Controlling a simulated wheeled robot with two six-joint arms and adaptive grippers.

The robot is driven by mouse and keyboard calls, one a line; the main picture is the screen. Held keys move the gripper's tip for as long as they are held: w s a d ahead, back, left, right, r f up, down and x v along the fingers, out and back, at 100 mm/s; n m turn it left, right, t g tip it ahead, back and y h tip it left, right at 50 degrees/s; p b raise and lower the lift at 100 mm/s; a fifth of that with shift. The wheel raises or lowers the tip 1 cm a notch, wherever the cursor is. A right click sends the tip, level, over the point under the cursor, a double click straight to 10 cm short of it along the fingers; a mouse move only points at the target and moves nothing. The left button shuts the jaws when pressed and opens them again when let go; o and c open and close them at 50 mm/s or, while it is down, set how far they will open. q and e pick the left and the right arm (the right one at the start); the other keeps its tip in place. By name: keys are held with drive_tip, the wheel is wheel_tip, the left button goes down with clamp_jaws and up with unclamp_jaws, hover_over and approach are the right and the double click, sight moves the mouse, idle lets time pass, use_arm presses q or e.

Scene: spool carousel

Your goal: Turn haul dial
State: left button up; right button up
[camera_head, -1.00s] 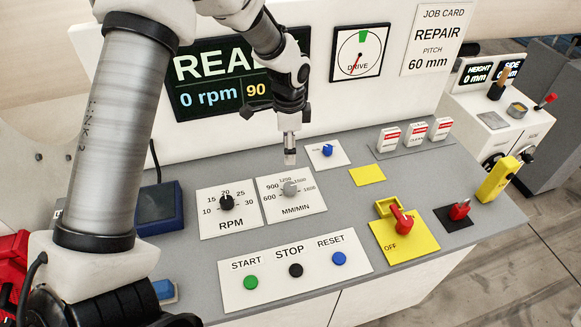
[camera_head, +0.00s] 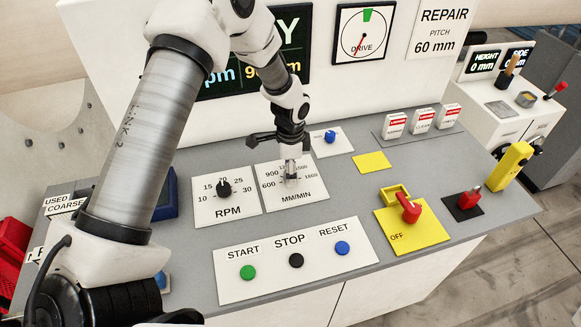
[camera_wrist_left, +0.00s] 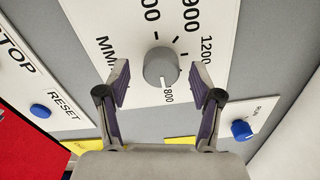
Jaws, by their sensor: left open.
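The haul dial is a round grey knob (camera_wrist_left: 158,66) on the white MM/MIN panel (camera_head: 305,192). In the left wrist view, a white mark on its rim points down toward a label that reads "800", perhaps cut off. My left gripper (camera_head: 290,178) is over the dial in the head view and mostly hides it there. In the left wrist view my left gripper (camera_wrist_left: 160,82) is open, one finger on each side of the knob. Gaps show between the fingers and the knob. My right gripper is not in view.
A black RPM knob (camera_head: 224,188) is left of the haul dial. A blue knob (camera_head: 330,136) is just behind it. START (camera_head: 248,272), STOP (camera_head: 296,261) and RESET (camera_head: 342,248) buttons are in front. A red switch (camera_head: 408,208) on yellow stands to the right.

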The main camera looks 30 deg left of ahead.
use_arm(q)
drive_tip(key=shift+w+f, duration=0.1)
drive_tip(key=shift+f, duration=0.2)
drive_tip(key=c, duration=1.1)
drive_tip(key=shift+c, duration=0.2)
drive_tip(key=shift+n, duration=0.3)
drive_tip(key=n, duration=0.3)
drive_tip(key=shift+r+n+p, duration=0.1)
drive_tip(key=shift+n+p, duration=0.5)
drive_tip(key=shift+n, duration=2)
drive_tip(key=o, duration=1.1)
